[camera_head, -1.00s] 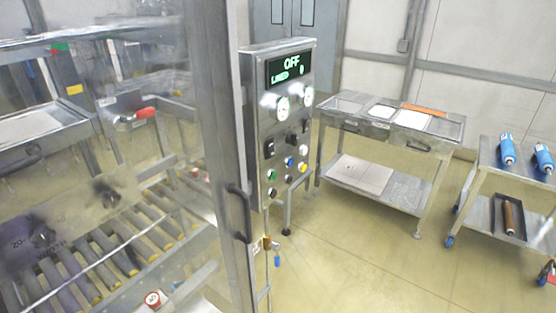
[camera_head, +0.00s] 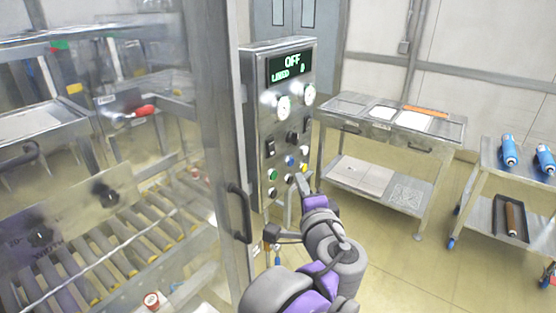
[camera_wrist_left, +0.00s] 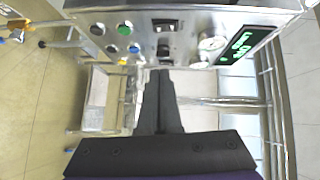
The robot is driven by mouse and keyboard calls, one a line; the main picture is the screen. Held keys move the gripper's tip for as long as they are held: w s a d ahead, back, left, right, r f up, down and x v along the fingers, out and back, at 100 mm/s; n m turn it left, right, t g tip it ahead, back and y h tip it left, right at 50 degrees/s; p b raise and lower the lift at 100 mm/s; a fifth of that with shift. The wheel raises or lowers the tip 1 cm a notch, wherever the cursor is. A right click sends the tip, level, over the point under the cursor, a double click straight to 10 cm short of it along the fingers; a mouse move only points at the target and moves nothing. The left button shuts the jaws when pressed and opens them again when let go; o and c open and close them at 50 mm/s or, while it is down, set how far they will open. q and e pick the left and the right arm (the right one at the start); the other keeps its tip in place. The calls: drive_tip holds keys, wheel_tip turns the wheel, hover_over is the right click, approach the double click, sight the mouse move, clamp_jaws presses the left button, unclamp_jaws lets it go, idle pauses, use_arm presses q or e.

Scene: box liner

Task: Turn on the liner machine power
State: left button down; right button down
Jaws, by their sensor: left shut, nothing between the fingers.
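The liner machine's control panel (camera_head: 275,110) is a metal box on the machine frame. Its display (camera_head: 290,67) reads OFF, with a LINED counter below it. Two gauges, a black rocker switch (camera_head: 269,149), a black knob (camera_head: 292,137) and several coloured buttons sit below. A green button (camera_head: 272,175) and a blue button (camera_head: 290,160) show. My left gripper (camera_head: 302,182) is in front of the panel's lower right part. In the left wrist view its dark fingers (camera_wrist_left: 160,76) are shut and empty, pointing toward the panel's black switches (camera_wrist_left: 164,50). Contact cannot be told. My right gripper is out of view.
A glass door with a black handle (camera_head: 239,213) stands left of the panel, with a roller conveyor (camera_head: 120,245) behind it. A metal table (camera_head: 345,118) and a cart (camera_head: 482,165) with blue tools stand to the right. Open floor lies between them.

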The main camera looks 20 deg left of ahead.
use_arm(q)
approach(274, 153)
drive_tip(key=w+d, duration=0.2)
drive_tip(key=w, duration=0.2)
drive_tip(key=a, duration=0.1)
drive_tip(key=w+a, duration=0.1)
drive_tip(key=a, duration=0.2)
drive_tip(key=shift+w+a+f+p, duration=0.15)
drive_tip(key=shift+w+f+p, duration=0.1)
drive_tip(key=shift+w+p, duration=0.15)
drive_tip(key=shift+a+p, duration=0.3)
drive_tip(key=shift+w+f, duration=0.1)
drive_tip(key=shift+d, duration=0.1)
